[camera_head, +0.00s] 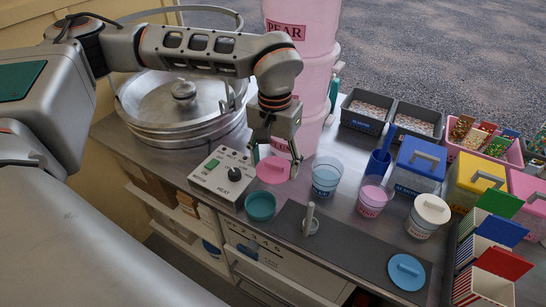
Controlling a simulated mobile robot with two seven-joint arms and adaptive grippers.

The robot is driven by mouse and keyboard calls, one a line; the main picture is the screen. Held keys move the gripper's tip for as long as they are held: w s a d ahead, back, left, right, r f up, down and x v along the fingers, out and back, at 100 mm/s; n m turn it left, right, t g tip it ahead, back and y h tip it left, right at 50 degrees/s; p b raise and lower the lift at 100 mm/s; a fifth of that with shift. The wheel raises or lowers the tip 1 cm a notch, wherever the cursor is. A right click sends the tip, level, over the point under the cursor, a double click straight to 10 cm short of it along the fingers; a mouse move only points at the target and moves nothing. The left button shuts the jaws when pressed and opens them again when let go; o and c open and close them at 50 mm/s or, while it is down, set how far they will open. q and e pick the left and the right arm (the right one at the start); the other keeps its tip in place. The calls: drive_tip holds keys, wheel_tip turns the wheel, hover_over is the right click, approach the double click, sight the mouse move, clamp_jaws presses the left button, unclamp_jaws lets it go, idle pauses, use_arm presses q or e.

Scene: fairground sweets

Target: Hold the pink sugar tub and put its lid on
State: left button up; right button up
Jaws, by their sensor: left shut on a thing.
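The pink sugar tub (371,201) is a small, clear tub with pink contents and a label. It stands upright and uncovered on the counter, right of centre. My left gripper (274,160) points down at the middle of the counter, left of the tub and apart from it. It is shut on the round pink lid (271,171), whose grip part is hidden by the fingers. I cannot tell how high the lid is above the counter. My right gripper is not in view.
A blue tub (327,177) stands between lid and pink tub. A white-lidded tub (428,215), blue scoop holder (378,163) and blue lid (407,271) are near.

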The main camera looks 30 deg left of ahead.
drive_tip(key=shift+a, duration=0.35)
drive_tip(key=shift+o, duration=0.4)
